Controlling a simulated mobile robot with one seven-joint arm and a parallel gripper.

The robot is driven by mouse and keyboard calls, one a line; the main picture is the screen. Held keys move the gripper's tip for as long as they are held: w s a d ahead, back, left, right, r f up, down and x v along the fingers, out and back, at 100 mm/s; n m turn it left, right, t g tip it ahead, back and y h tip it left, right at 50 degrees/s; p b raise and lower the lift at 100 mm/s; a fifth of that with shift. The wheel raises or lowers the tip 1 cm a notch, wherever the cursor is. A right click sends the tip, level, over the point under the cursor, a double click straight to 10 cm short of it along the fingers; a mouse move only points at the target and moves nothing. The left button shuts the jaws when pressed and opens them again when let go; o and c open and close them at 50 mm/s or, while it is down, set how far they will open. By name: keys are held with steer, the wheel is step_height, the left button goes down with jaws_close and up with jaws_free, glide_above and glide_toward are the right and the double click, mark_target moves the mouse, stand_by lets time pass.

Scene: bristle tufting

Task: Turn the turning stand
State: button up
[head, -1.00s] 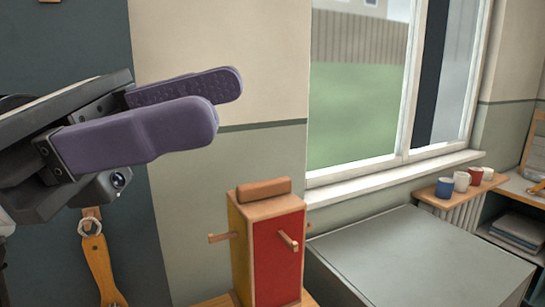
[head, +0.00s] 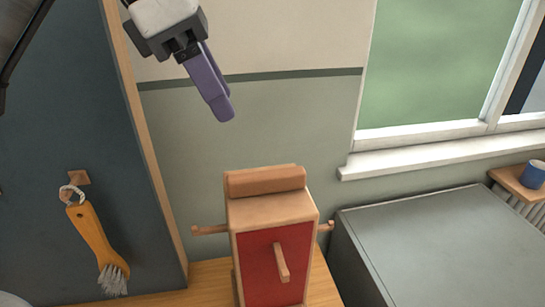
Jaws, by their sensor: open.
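The turning stand (head: 272,265) is a wooden block on a wooden top, with a red face toward me and a rounded wooden bar across its top. Pegs stick out from its left side, right side and red face. Its lower end is cut off by the frame. My gripper (head: 224,114) hangs above and slightly left of the stand, its purple fingers pointing down. It is open and empty, apart from the stand. The fingers overlap in this view, so the gap between them is hidden.
A dark panel (head: 75,130) stands at the left, with an orange-handled brush (head: 93,233) hanging on it. A grey box-like surface (head: 430,240) lies right of the stand, below the window. A blue mug (head: 533,175) stands on a small shelf at the right edge.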

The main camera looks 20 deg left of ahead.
mark_target(264, 173)
steer(key=b+x, duration=0.4)
steer(key=x, duration=0.9)
steer(key=shift+d, duration=0.1)
jaws_close()
